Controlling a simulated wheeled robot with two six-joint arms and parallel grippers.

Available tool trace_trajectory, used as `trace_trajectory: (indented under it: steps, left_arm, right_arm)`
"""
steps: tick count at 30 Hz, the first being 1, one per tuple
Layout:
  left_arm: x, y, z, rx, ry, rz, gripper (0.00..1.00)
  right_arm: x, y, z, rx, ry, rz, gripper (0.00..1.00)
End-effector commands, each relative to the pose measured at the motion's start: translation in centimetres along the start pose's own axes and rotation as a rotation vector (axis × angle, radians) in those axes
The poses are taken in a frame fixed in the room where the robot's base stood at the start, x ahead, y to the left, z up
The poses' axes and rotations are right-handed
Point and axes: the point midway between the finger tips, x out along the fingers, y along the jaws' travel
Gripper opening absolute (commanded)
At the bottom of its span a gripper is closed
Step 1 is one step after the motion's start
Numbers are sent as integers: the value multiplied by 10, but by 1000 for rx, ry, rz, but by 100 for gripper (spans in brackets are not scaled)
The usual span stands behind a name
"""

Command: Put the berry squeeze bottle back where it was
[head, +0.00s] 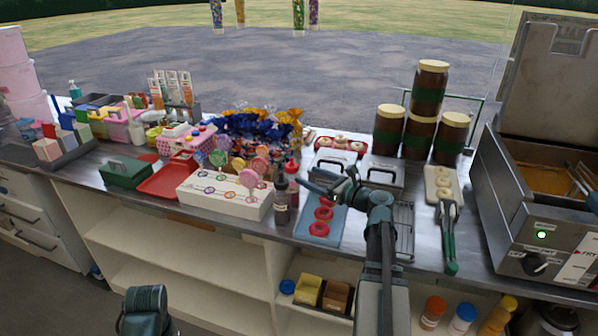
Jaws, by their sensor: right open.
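The berry squeeze bottle (293,180), red with a red nozzle, stands upright on the steel counter in the head view, at the right end of the white lollipop stand. A dark brown bottle (281,203) stands just in front of it and hides part of its lower left side. My right gripper (307,182) is open, with its fingers pointing left towards the red bottle and their tips close to its right side. I cannot tell whether they touch it. My left gripper is not in view; only a dark part of my left arm shows at the bottom left.
A blue tray (337,230) with red-glazed rings lies beneath my right gripper. The white lollipop stand (222,203) is left of the bottles. A wire rack (403,240), tongs (449,245) and fryer (545,210) are to the right. Large jars (421,137) stand behind.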

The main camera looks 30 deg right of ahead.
Motion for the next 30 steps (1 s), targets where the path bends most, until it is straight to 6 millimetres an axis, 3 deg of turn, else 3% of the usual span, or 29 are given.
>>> trace_trajectory:
  steps: [3,9,30]
  left_arm:
    - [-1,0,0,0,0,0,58]
    - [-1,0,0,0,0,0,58]
    - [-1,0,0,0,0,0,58]
  right_arm:
    - [-21,1,0,0,0,-3,83]
    - [-38,0,0,0,0,-1,83]
    - [-41,0,0,0,0,0,83]
